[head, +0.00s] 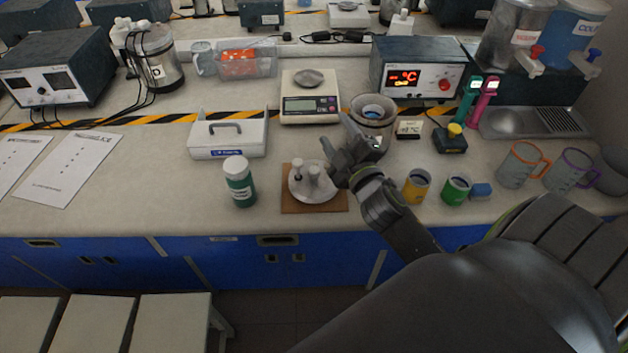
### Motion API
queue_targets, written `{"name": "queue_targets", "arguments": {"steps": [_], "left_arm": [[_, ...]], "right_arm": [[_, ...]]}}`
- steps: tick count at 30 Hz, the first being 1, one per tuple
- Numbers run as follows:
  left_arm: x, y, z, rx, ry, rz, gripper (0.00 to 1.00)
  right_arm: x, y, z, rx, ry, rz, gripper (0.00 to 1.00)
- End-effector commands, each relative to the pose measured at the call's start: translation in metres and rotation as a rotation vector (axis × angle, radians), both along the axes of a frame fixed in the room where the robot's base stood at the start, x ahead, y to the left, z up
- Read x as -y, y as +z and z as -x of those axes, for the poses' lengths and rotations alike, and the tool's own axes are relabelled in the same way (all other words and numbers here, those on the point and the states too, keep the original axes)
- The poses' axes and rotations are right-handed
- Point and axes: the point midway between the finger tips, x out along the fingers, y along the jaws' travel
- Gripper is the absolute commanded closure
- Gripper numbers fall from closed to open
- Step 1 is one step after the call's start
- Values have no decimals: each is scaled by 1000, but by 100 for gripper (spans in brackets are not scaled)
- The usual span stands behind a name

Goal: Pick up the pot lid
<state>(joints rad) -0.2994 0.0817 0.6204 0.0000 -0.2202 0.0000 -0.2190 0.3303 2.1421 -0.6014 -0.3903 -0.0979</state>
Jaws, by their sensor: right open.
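The round pale grey disc with upright knobs (300,192), which looks like the pot lid, lies on a brown square mat (293,207) near the bench's front edge. A metal pot (390,125) stands behind it to the right, with its top open and something blue inside. My right gripper (338,164) is open, just right of the disc's knobs and partly in front of the pot. I see no grip on the disc; whether a finger touches its edge I cannot tell. My left gripper is out of view.
A green bottle (239,184) stands close left of the mat, with a white handled box (228,134) behind it. A scale (309,104) is at the back. Yellow (416,187) and green (456,190) cups stand right of my gripper.

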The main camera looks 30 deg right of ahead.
Motion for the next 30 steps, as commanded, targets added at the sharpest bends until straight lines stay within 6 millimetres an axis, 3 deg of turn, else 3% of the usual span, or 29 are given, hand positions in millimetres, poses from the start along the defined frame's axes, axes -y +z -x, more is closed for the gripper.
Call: {"name": "queue_targets", "arguments": {"steps": [1, 3, 6, 9, 14, 18, 23, 26, 30], "left_arm": [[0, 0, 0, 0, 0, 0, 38], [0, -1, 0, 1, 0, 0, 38], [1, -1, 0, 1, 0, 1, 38], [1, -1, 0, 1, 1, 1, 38], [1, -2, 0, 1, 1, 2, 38], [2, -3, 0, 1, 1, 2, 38], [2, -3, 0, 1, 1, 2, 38], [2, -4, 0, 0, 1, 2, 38], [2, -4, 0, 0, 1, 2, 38]], "right_arm": [[-11, 25, -11, 86, 66, 106, 46], [-30, 54, -21, 195, 161, 254, 46], [-62, 86, -27, 335, 301, 474, 46], [-95, 105, -28, 451, 444, 700, 46], [-138, 109, -23, 581, 683, 1072, 46], [-157, 90, -20, 624, 900, 1398, 46], [-147, 59, -22, 575, 1157, 1756, 46], [-123, 42, -25, 481, 1321, 1959, 46], [-76, 30, -29, 277, 1537, 2181, 46]]}}
